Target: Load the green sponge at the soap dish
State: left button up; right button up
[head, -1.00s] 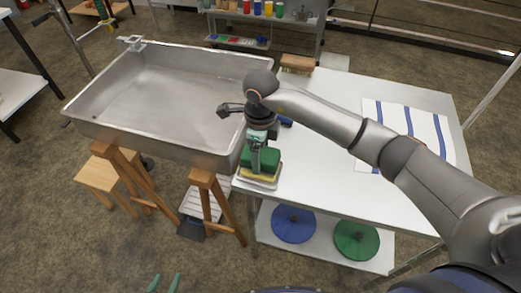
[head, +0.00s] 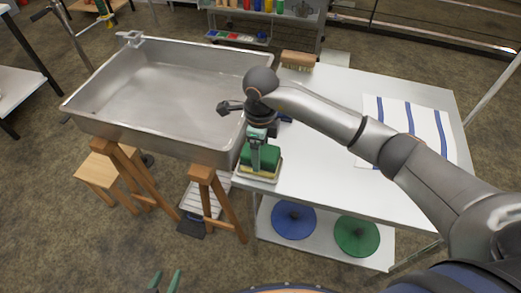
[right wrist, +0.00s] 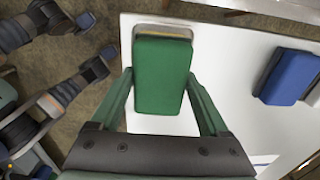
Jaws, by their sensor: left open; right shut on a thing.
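The green sponge (head: 258,158) is at the near left corner of the white table, in or just over the pale soap dish (head: 257,177). It also shows in the right wrist view (right wrist: 162,78), where a yellowish strip and the pale dish rim (right wrist: 163,30) show beyond its far end. My right gripper (head: 262,152) points down and is shut on the sponge, one finger on each side. Whether the sponge rests fully on the dish floor is hidden. My left gripper (head: 166,281) is open and empty at the bottom edge of the head view, far from the dish.
A large steel pan (head: 160,95) on wooden legs stands left of the table, close to the dish. A blue block (right wrist: 288,76) lies on the table to the right. A brush (head: 297,60) and a striped cloth (head: 397,125) lie farther off. The middle of the table is clear.

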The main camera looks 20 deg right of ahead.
aim_at(264, 151)
jog(key=shift+f+b, duration=0.45)
jog(key=shift+f, duration=0.05)
dwell(1.3)
jog(key=shift+r, duration=0.15)
jog(key=shift+r+p, duration=2.3)
jog(key=shift+r, duration=1.15)
jog(key=n, duration=0.1)
jog(key=r+n, duration=0.1)
jog(key=shift+s+d+n, duration=0.25)
jog(key=shift+d+n, duration=0.05)
jog(key=shift+d, duration=0.05)
jog(key=s+d+r+n, duration=0.2)
jog(key=s+r+n, duration=0.1)
jog(key=n, duration=0.8)
jog(key=s+d+r+n, duration=0.3)
jog(key=s+n, duration=0.3)
jog(key=n, duration=0.5)
jog(key=shift+d+r, duration=0.2)
jog(key=shift+r, duration=0.15)
